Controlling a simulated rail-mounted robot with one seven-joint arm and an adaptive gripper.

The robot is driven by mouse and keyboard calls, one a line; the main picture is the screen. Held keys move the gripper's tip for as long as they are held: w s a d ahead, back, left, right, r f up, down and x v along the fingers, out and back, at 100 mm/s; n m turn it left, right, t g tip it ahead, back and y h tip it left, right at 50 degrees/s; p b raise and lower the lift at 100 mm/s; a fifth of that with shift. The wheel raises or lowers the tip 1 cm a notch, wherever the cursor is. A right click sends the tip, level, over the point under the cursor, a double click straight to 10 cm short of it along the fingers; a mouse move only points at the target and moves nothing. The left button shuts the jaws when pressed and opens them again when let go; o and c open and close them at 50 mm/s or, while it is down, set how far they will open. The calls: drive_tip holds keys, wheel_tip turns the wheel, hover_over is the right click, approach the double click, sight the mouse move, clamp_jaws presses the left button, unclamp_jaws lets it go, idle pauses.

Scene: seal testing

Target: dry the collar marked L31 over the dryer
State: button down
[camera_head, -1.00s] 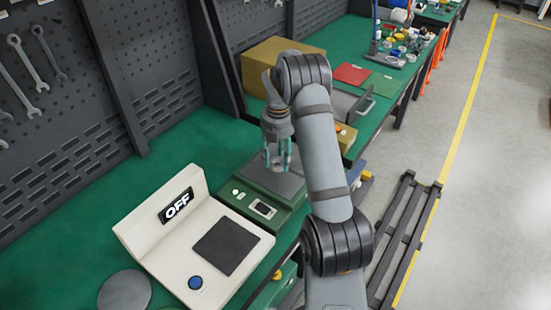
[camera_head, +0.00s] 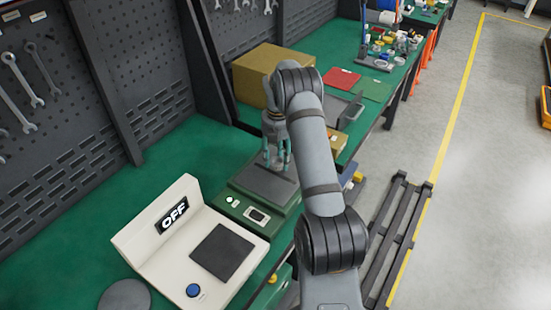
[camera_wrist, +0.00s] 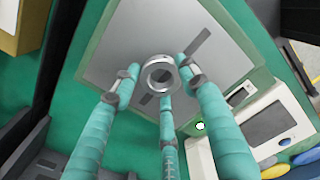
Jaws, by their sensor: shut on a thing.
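A grey metal collar (camera_wrist: 159,74), a short ring with a dark bore, sits between the teal fingertips of my gripper (camera_wrist: 158,82) in the wrist view. The fingers are shut on it; no L31 mark can be read. In the head view my gripper (camera_head: 277,160) points down over the grey plate of a green device (camera_head: 262,184); the collar cannot be made out there. A cream device (camera_head: 150,237) with an OFF sign (camera_head: 173,215), a dark square pad and a blue button stands left of the green one. Which device is the dryer is not labelled.
A cardboard box (camera_head: 250,80) stands behind my gripper, and a smaller yellow box (camera_head: 336,143) is to the right. A grey disc (camera_head: 125,296) lies at the near left. A tool panel (camera_head: 120,80) borders the bench. Bare green bench shows beside the cream device.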

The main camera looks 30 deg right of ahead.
drive_tip(key=shift+w+d+p, duration=0.35)
drive_tip(key=shift+d+p, duration=0.2)
drive_tip(key=shift+d, duration=0.2)
drive_tip(key=shift+w+d+p, duration=0.35)
drive_tip(key=shift+d+p, duration=0.2)
drive_tip(key=shift+d, duration=0.15)
drive_tip(key=shift+r, duration=0.1)
wheel_tip(320, 180, up, 9)
drive_tip(key=p, duration=0.7)
